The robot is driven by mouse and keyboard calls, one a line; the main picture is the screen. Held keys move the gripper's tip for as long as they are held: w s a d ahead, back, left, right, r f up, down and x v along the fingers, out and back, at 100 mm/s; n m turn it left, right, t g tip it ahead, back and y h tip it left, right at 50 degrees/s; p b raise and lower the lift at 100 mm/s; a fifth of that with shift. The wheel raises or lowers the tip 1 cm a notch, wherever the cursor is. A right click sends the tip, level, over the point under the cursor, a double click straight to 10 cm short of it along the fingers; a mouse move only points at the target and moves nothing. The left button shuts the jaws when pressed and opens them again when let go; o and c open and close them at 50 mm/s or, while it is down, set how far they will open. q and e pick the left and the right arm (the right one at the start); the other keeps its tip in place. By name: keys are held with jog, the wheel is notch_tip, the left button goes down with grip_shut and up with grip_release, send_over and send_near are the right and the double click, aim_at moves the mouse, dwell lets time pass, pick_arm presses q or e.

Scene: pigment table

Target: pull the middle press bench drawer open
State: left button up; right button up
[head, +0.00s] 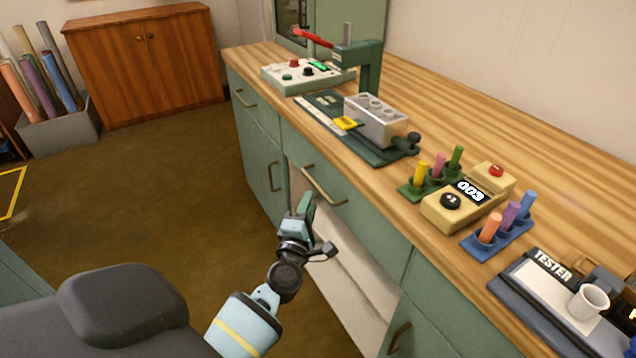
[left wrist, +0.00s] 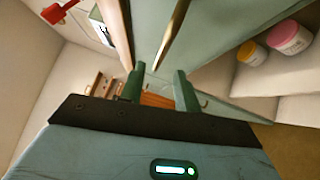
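The press bench's middle drawer (head: 365,210) has a green front and looks closed, flush with the bench. Its brass bar handle (head: 324,188) shows in the head view, close to my left gripper (head: 306,204). In the left wrist view the handle (left wrist: 173,35) runs as a brass bar just ahead of the fingers. My left gripper (left wrist: 158,84) is open with its two green fingers apart and nothing between them. I cannot tell from these views how far the fingertips are from the bar. My right gripper is not in view.
The wooden bench top (head: 450,125) carries a press (head: 375,120), a yellow counter box (head: 468,200) and a tester (head: 550,290). Below the drawer is an open recess (head: 350,275); a pink jar (left wrist: 290,37) and a yellow jar (left wrist: 251,53) show there.

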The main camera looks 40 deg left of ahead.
aim_at(316, 183)
pick_arm(q)
jog(key=x, duration=0.7)
jog(key=shift+w+a+b, duration=0.1)
jog(key=shift+w+b, duration=0.05)
jog(key=shift+b, duration=0.25)
grip_shut()
